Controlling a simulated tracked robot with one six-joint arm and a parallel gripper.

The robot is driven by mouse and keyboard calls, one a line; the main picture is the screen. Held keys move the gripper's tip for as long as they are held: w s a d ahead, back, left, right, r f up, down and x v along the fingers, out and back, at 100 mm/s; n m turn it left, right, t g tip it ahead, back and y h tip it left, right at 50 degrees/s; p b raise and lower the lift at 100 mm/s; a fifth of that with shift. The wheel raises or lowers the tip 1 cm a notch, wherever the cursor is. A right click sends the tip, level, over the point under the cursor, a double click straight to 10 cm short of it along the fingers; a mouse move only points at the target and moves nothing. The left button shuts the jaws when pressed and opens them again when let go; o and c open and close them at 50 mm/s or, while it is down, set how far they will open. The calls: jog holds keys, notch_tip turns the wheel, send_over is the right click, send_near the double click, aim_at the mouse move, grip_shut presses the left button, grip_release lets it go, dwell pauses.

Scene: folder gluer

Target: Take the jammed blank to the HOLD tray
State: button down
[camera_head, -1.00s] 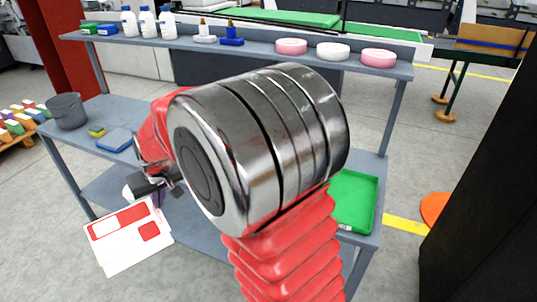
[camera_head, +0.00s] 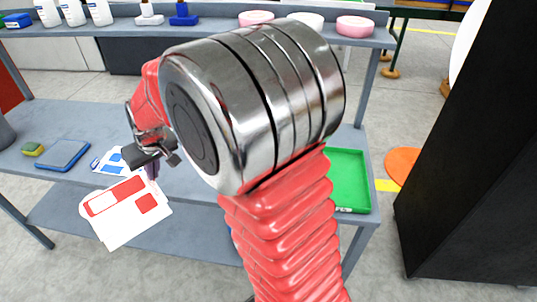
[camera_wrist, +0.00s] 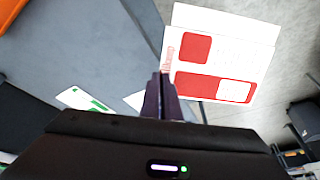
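The blank is a flat white card with red panels (camera_head: 125,212). It hangs tilted from my gripper (camera_head: 152,172), in front of the grey bench's near edge. In the wrist view the blank (camera_wrist: 222,52) extends up and right from the fingertips (camera_wrist: 161,82), which are closed together on its edge. A green tray (camera_head: 352,208) stands at the right end of the bench, partly behind my arm. Its inside looks empty, and the small label on its front is not readable, so I cannot tell whether it is the HOLD tray.
The grey bench (camera_head: 80,120) has a raised shelf with bottles and pink and white rolls (camera_head: 355,26). A blue pad (camera_head: 63,155), a sponge (camera_head: 33,149) and printed sheets (camera_head: 112,162) lie on the left. A black cabinet (camera_head: 475,150) stands at right, with floor between.

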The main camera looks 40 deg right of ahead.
jog(key=shift+d, duration=0.25)
jog(key=shift+d, duration=0.1)
jog(key=s+d+r+m+g, duration=0.1)
jog(key=s+d+m, duration=0.8)
jog(key=d+m, duration=0.4)
jog(key=s+d+m+g, duration=0.2)
jog(key=s+d+m, duration=0.8)
jog(key=d+m, duration=0.3)
jog(key=m, duration=0.2)
jog(key=shift+s+d+r+m, duration=0.15)
jog(key=shift+d+r+m, duration=0.1)
jog(key=shift+r+m, duration=0.15)
jog(key=shift+f, duration=0.2)
jog(key=shift+f, duration=5.45)
